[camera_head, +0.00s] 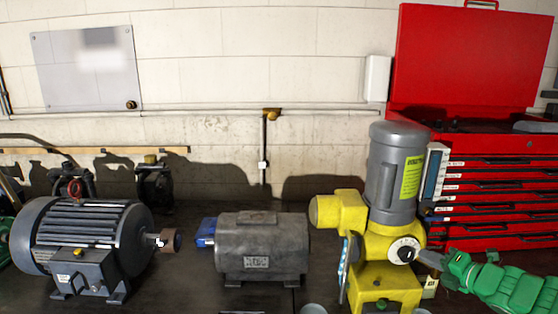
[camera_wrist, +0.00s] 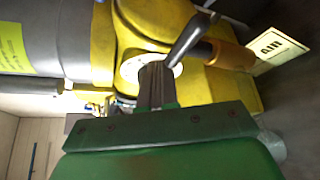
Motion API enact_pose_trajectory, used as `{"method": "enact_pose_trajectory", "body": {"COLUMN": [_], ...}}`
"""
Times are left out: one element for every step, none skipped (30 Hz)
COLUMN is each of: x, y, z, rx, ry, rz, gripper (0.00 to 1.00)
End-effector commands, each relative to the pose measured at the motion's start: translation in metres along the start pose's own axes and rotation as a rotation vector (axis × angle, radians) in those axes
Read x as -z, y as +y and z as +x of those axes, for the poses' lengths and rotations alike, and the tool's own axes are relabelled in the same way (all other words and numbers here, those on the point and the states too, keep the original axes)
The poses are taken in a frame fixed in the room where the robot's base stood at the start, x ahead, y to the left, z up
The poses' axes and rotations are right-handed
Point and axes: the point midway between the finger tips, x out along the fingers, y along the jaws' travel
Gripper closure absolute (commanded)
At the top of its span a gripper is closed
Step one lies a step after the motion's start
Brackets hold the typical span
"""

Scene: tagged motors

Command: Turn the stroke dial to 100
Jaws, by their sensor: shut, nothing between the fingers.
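The dial (camera_head: 404,250) is a white disc with a dark centre on the front of the yellow pump (camera_head: 384,280), below its grey motor (camera_head: 395,175). Its numbers are too small to read. My green gripper (camera_head: 428,259) comes in from the right, its grey fingertips close beside the dial. In the wrist view the white dial (camera_wrist: 128,70) is partly covered by the fingers of my gripper (camera_wrist: 155,75), which are together with nothing held. I cannot tell whether they touch the dial.
A dark, tapered lever-like part (camera_wrist: 190,38) and an orange-brown cylinder (camera_wrist: 230,55) lie close by the dial. A lettered tag (camera_wrist: 275,48) is beside them. Two grey motors (camera_head: 90,240) (camera_head: 262,245) stand left on the dark bench. A red tool chest (camera_head: 500,185) stands behind right.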

Motion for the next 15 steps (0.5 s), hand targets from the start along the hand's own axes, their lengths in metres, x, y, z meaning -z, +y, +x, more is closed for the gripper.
{"method": "enact_pose_trajectory", "body": {"x": [-0.001, -0.001, 0.000, 0.001, 0.002, 0.004, 0.005, 0.006, 0.008, 0.010, 0.011, 0.013, 0.015, 0.016, 0.018], "y": [0.000, 0.000, 0.000, -0.001, -0.001, 0.000, 0.000, 0.000, 0.000, 0.000, 0.000, 0.000, 0.000, 0.000, 0.000], "z": [-0.002, -0.003, -0.005, -0.008, -0.010, -0.013, -0.016, -0.018, -0.021, -0.024, -0.026, -0.029, -0.031, -0.034, -0.037], "rx": [0.001, 0.001, 0.001, 0.001, 0.002, 0.001, 0.001, 0.001, 0.001, 0.001, 0.001, 0.000, 0.000, 0.000, 0.000], "ry": [-0.003, -0.003, -0.004, -0.005, -0.006, -0.006, -0.006, -0.006, -0.005, -0.004, -0.004, -0.004, -0.004, -0.003, -0.004], "rz": [0.000, 0.000, 0.000, 0.000, 0.000, 0.000, -0.001, 0.000, 0.000, 0.000, 0.000, 0.000, 0.000, 0.001, 0.001], "gripper": [1.00, 1.00, 1.00, 1.00, 1.00, 1.00, 1.00, 1.00, 1.00, 1.00, 1.00, 1.00, 1.00, 1.00, 1.00]}}
